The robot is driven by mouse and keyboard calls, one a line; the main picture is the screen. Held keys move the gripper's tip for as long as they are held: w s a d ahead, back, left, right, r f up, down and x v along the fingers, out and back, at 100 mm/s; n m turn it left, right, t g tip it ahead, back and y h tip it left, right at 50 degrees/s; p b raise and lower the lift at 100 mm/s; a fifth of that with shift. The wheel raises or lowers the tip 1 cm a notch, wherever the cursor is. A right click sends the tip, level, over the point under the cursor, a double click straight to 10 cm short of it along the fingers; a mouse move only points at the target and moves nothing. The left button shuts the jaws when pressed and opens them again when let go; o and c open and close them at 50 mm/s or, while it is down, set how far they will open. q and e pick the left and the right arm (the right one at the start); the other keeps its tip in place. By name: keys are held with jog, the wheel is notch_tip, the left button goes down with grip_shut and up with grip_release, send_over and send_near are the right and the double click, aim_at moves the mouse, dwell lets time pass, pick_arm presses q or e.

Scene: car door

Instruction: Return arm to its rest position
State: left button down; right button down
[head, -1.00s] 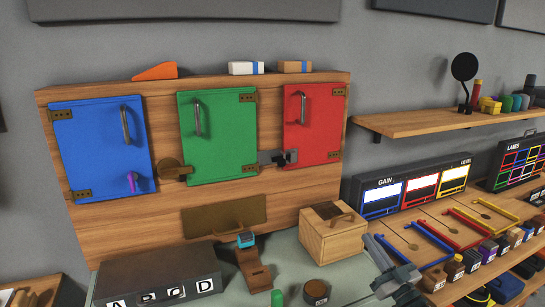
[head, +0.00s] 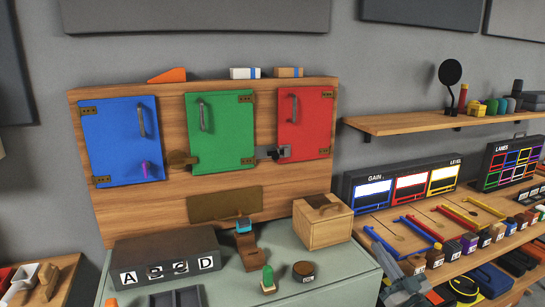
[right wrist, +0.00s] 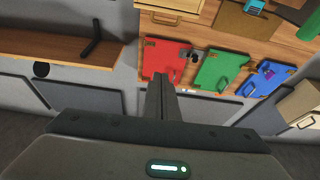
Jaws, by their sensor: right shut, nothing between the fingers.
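My right gripper (head: 378,246) shows at the lower right of the head view, in front of the shelf with coloured bars. Its fingers are together and empty. In the right wrist view the shut fingers (right wrist: 161,100) point away from me, with nothing between them. The left gripper is out of view. A wooden panel holds a blue door (head: 118,130), a green door (head: 222,145) and a red door (head: 306,130). All three lie flat against the panel. They also show in the right wrist view, red nearest the fingers.
A wooden box (head: 323,225) and a dark lettered block (head: 150,258) stand on the bench below the doors. A shelf (head: 440,122) with small objects is on the right wall. Labelled panels (head: 405,187) and coloured bars stand below it, near the right gripper.

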jog(key=s+a+f+m+g+h, duration=0.15)
jog(key=s+f, duration=0.35)
jog(key=f, duration=0.8)
jog(key=s+f+g+h, duration=0.25)
jog(key=s+f, duration=0.25)
jog(key=f, duration=0.7)
jog(key=s+a+f+m+g+h, duration=0.15)
jog(key=s+f, duration=0.35)
jog(key=f, duration=0.8)
jog(key=s+a+f+g, duration=0.3)
jog(key=s+f, duration=0.5)
jog(key=s, duration=0.4)
jog(key=s+a+f+g, duration=0.3)
jog(key=s+f, duration=0.6)
jog(key=s, duration=0.3)
jog(key=s+a+f+n+g, duration=0.1)
jog(key=s+a+f+g, duration=0.2)
jog(key=s+f, duration=0.5)
jog(key=s, duration=0.5)
jog(key=shift+f, duration=0.4)
jog(key=shift+s+h, duration=0.1)
jog(key=shift+h, duration=0.15)
